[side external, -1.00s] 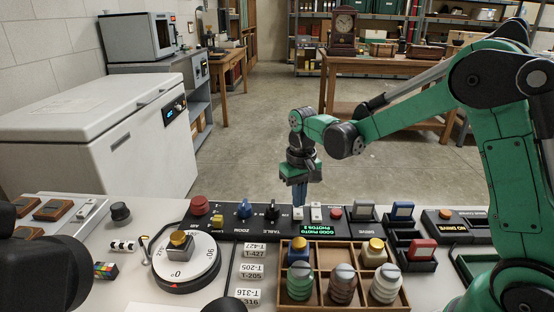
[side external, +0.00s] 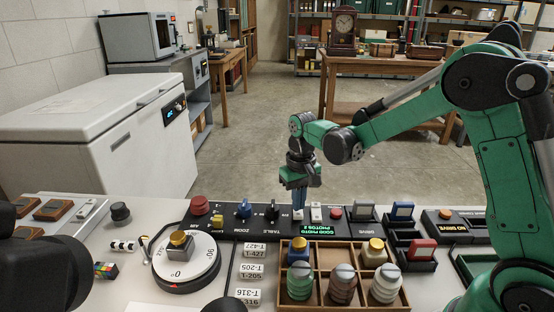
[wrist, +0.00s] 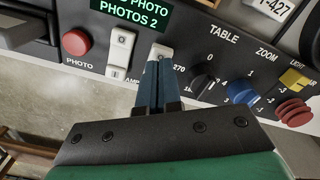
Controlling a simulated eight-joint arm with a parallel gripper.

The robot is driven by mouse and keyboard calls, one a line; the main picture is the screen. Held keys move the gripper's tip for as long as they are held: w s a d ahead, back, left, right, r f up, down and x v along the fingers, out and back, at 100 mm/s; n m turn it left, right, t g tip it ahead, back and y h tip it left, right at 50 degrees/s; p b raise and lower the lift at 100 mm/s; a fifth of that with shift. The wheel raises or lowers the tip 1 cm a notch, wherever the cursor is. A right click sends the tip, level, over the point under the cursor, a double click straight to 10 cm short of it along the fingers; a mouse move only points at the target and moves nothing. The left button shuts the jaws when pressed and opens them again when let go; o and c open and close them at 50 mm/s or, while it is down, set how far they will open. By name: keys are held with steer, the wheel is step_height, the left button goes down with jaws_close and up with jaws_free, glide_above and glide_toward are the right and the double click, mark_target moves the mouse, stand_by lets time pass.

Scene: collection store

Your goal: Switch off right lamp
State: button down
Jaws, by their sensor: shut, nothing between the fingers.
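The control panel (side external: 265,232) has two white rocker switches side by side, between the table knob and the red photo button. One rocker (side external: 316,212) is clear of my gripper and also shows in the wrist view (wrist: 121,48). The other rocker (side external: 298,215), nearer the table knob, is under my fingertips and partly hidden; its top end shows in the wrist view (wrist: 160,52). My gripper (side external: 298,208) points down, shut and empty, its blue fingers at or just above this rocker; I cannot tell whether they touch. The lamp label between the rockers is partly covered.
The red photo button (wrist: 75,43) and the black table knob (wrist: 203,83) flank the rockers. A green-lit display (side external: 319,229) reads "PHOTOS 2". A wooden tray (side external: 311,286) of weights and a round dial (side external: 199,264) stand at the front.

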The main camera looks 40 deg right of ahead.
mark_target(298, 214)
steer(key=shift+f, duration=0.75)
steer(key=shift+r, duration=3.45)
steer(key=shift+r, duration=0.1)
steer(key=shift+s+a+r, duration=0.1)
steer(key=shift+s+r, duration=0.05)
steer(key=s+a+r+n+t, duration=0.1)
steer(key=s+a+t, duration=0.1)
steer(key=s, duration=0.3)
steer(key=s+a+r+n+t, duration=0.2)
steer(key=s+t, duration=0.3)
steer(key=shift+a, duration=0.25)
